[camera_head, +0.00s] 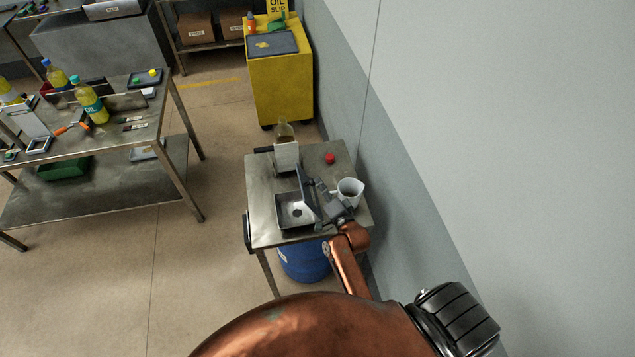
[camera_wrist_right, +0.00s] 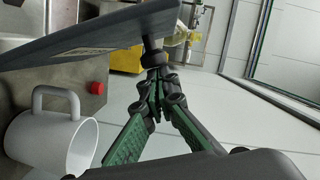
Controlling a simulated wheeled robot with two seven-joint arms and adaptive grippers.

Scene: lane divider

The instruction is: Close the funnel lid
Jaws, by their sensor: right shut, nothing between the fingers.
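The funnel (camera_head: 283,222) is a square grey tray with a dark hole, at the front of the small metal table. Its lid (camera_head: 304,187) stands raised, roughly upright, along the funnel's right side. My right gripper (camera_head: 318,187) is on the right of the lid, with its fingers shut and empty. In the wrist view the lid (camera_wrist_right: 95,33) is a dark panel across the upper left. The right fingertips (camera_wrist_right: 153,58) are at its edge, close to or touching its face; I cannot tell which. My left gripper is not in view.
A white mug (camera_head: 351,190) stands right beside my right gripper. A red cap (camera_head: 329,158) and an oil bottle in a white holder (camera_head: 287,158) are farther back. A blue drum (camera_head: 305,263) is below the table (camera_head: 262,190). The wall (camera_head: 450,150) is close on the right.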

